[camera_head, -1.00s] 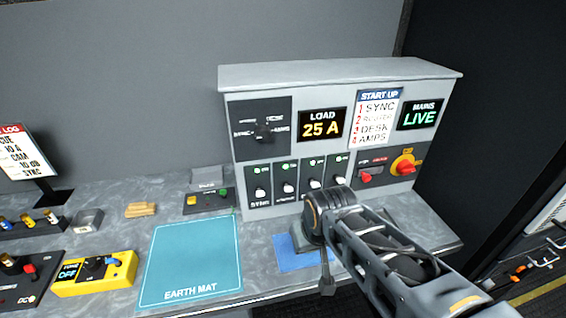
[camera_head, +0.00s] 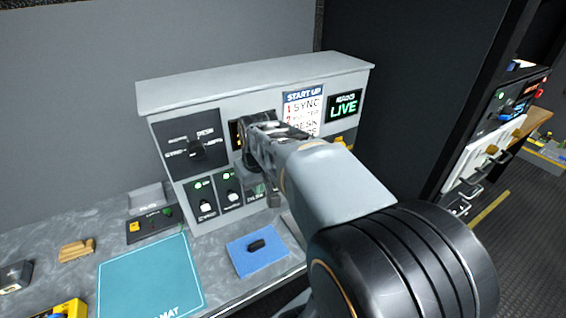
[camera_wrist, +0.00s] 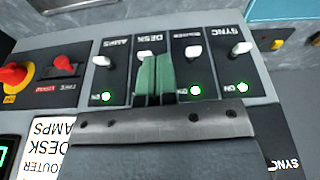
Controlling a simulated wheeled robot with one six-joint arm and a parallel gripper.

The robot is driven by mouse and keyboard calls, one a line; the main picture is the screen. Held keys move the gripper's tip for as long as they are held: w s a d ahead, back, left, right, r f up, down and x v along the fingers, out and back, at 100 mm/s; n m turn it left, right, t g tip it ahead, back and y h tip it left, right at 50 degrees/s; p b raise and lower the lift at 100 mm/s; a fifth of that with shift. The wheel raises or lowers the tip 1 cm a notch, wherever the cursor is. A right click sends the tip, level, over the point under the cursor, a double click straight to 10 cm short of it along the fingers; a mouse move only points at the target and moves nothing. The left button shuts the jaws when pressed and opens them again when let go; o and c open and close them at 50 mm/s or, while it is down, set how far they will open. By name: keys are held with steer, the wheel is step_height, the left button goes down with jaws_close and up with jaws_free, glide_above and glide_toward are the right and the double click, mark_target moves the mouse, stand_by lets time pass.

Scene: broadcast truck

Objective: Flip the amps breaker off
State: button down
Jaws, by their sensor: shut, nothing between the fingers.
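The amps breaker (camera_wrist: 101,61) is the leftmost of the breaker row in the wrist view, where the labels are upside down. Its white lever points away from its lit green lamp. My gripper (camera_wrist: 155,62) is shut and empty, its green fingers in front of the desk breaker (camera_wrist: 143,54), just right of the amps breaker. Whether the fingers touch the panel I cannot tell. The desk lamp is hidden behind them. In the head view my arm covers the amps breaker, while the sync breaker (camera_head: 206,203) and router breaker (camera_head: 233,196) show.
The router breaker (camera_wrist: 193,52) and sync breaker (camera_wrist: 240,48) have lit green lamps. Red switches stand left of the amps breaker in the wrist view. A rotary selector (camera_head: 195,152) sits above the breakers. A blue cloth (camera_head: 245,262) with a small black object lies below.

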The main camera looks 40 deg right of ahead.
steer(key=w+d+r+p, duration=0.1)
steer(key=d+r, duration=0.1)
steer(key=d, duration=0.4)
steer(key=w+d+r+g+p, duration=0.1)
steer(key=w+d+r, duration=0.1)
steer(key=d, duration=0.3)
steer(key=shift+w+d+r+m, duration=0.25)
steer(key=shift+d+r+m, duration=0.1)
steer(key=shift+m, duration=0.05)
steer(key=shift+w+d+f+p, duration=0.1)
steer(key=shift+w+f+p, duration=0.2)
steer(key=shift+f, duration=1.35)
steer(key=shift+w+a+f+p, duration=0.15)
steer(key=shift+f+p, duration=0.1)
steer(key=shift+f, duration=1.4)
steer(key=shift+w+d+f+p, duration=0.15)
steer(key=shift+w+f+p, duration=0.15)
steer(key=shift+f, duration=1.35)
steer(key=shift+f, duration=0.1)
steer(key=shift+s+t+b, duration=0.2)
steer(key=shift+t+b, duration=0.2)
steer(key=shift+b, duration=0.55)
